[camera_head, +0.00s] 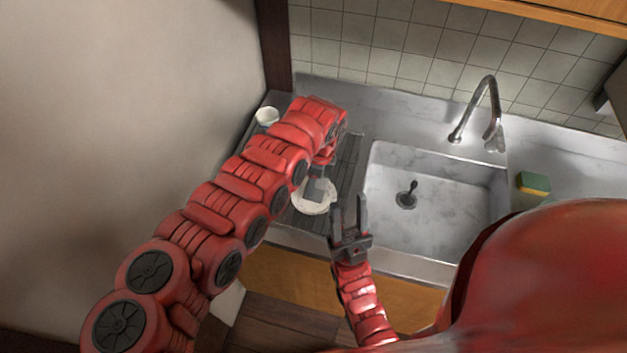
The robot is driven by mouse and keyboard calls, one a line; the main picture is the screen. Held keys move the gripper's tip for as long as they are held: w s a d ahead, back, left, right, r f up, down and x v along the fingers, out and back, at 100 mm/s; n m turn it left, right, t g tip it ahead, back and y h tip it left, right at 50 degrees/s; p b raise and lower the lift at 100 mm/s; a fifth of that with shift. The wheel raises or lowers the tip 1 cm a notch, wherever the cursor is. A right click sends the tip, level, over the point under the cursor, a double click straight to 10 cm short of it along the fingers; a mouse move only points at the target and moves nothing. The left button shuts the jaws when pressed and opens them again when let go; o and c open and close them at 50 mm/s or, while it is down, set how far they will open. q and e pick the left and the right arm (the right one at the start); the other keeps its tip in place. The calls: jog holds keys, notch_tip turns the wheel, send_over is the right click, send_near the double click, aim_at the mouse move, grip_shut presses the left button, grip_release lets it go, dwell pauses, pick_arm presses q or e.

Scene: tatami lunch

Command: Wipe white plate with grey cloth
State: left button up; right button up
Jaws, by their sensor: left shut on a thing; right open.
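The white plate (314,207) lies on the dark ribbed drainboard left of the sink. The grey cloth (317,189) shows as a small grey patch over the plate's far part. My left gripper (322,174) comes in above the plate and is shut on the grey cloth; its fingers are small and partly hidden by my arm. Whether the cloth presses on the plate I cannot tell. My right gripper (349,214) is open and empty, fingers pointing away from me, just right of the plate, near the counter's front edge.
A white cup (267,115) stands at the drainboard's far left corner. The empty-looking sink (440,205) with a dark drain lies to the right, under a metal faucet (487,112). A yellow and green sponge (533,183) lies right of the sink. A wall closes the left side.

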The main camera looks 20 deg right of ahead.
pick_arm(q)
jog(key=shift+f+b, duration=0.5)
dwell(0.6)
jog(key=shift+f, duration=0.1)
jog(key=n+b, duration=0.1)
jog(key=b, duration=0.1)
jog(key=n+b, duration=0.3)
jog(key=n, duration=0.1)
jog(key=shift+w+a+f+g+b, duration=0.2)
jog(key=shift+a+f+g+b, duration=0.1)
jog(key=shift+f+b, duration=0.1)
jog(key=shift+r+n+b, duration=0.2)
jog(key=shift+n+b, duration=0.1)
jog(key=shift+n, duration=0.3)
jog(key=shift+r+n, duration=0.25)
jog(key=shift+n, duration=0.15)
jog(key=shift+a, duration=0.1)
